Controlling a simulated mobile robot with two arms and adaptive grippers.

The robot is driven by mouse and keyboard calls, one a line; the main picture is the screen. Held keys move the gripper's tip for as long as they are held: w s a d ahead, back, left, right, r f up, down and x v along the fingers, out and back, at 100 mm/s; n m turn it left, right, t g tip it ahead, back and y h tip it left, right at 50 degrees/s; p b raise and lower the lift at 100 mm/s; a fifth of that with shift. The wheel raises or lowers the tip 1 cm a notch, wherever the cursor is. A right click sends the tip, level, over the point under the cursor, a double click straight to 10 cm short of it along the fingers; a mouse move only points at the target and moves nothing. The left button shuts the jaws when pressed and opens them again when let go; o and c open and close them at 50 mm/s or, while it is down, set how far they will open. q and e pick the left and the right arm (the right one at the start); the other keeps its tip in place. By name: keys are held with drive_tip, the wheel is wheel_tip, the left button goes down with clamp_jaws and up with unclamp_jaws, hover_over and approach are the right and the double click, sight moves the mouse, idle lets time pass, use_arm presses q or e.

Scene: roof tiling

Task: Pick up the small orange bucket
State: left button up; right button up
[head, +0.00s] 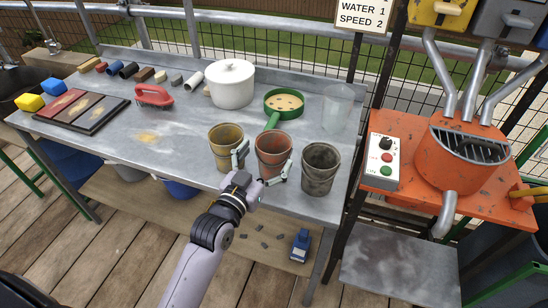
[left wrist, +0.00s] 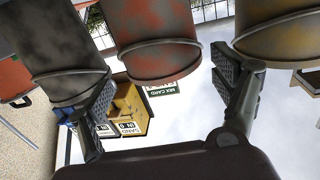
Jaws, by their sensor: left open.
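The small orange bucket (head: 272,149) stands upright near the front edge of the grey table, between the yellow bucket (head: 226,146) and the dark grey bucket (head: 321,170). My left gripper (head: 264,160) is open at the front of the orange bucket, with one finger toward each side of it. In the left wrist view, the orange bucket (left wrist: 152,38) shows ahead between the spread fingers (left wrist: 163,95), and no grip on it shows. The dark bucket (left wrist: 55,50) is beyond one finger and the yellow bucket (left wrist: 275,30) beyond the other. My right gripper is not in view.
A green pan (head: 284,103), a white pot (head: 232,85) and a clear container (head: 337,108) stand behind the buckets. A red-handled float (head: 153,95) and a tile tray (head: 82,110) lie to the left. An orange mixer (head: 462,155) stands at right.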

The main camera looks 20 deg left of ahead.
sight(281, 135)
use_arm(q)
drive_tip(key=shift+w+d+f, duration=0.1)
drive_tip(key=shift+w+d, duration=0.05)
drive_tip(key=shift+w, duration=1.25)
drive_tip(key=shift+w+d+f, duration=0.1)
drive_tip(key=shift+w, duration=1.25)
drive_tip(key=shift+s, duration=0.1)
drive_tip(key=shift+c, duration=0.2)
drive_tip(key=c, duration=1.1)
